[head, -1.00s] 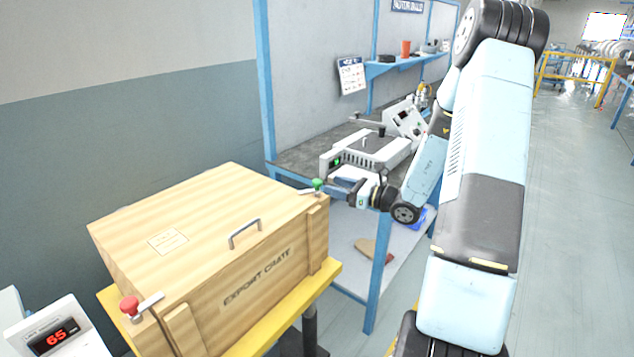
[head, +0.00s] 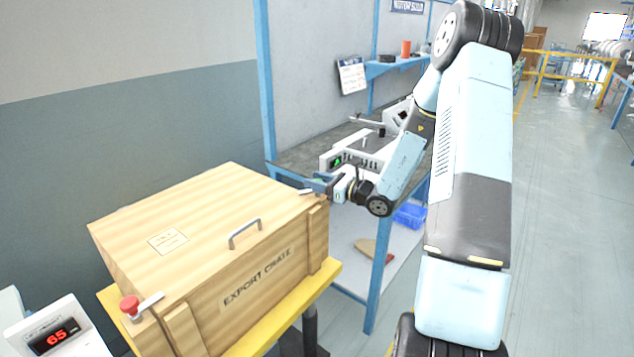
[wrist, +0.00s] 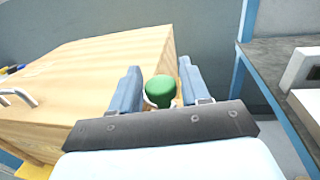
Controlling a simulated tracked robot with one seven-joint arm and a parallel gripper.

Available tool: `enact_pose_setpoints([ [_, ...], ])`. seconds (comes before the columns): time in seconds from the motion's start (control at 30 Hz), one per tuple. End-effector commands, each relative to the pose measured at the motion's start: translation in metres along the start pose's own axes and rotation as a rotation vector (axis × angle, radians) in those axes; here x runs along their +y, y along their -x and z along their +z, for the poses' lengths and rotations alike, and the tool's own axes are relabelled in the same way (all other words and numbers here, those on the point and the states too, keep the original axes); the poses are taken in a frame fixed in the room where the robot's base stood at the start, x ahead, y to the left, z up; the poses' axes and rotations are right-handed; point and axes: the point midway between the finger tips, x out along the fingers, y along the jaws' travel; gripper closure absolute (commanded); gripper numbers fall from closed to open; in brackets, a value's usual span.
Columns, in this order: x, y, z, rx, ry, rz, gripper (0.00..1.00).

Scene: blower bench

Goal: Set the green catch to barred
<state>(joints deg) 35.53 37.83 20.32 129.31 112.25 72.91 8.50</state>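The green catch has a round green knob (wrist: 160,90), seen in the wrist view at the crate's end. In the head view my gripper hides the knob, and only a bit of its pale lever (head: 306,191) shows. My gripper (head: 318,184) is at the crate's far right top corner. In the wrist view its blue fingers (wrist: 159,69) are apart, one on each side of the knob, with a narrow gap showing at both sides. The wooden export crate (head: 190,215) is closed. Which setting the catch is in cannot be told.
A red-knobbed catch (head: 130,305) is at the crate's near left corner. A metal handle (head: 244,232) stands up from the lid. A display reading 65 (head: 55,336) is at lower left. A blue-framed bench (head: 300,160) with white equipment stands behind my gripper.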

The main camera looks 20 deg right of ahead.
Motion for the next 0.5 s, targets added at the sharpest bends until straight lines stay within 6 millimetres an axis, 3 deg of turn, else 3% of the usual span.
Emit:
enact_pose_setpoints([
  [0.37,-0.0004,0.0004,0.0001,0.000,0.000,-0.001,0.91],
  [0.5,-0.0007,0.0005,0.0001,0.000,0.001,0.003,0.92],
])
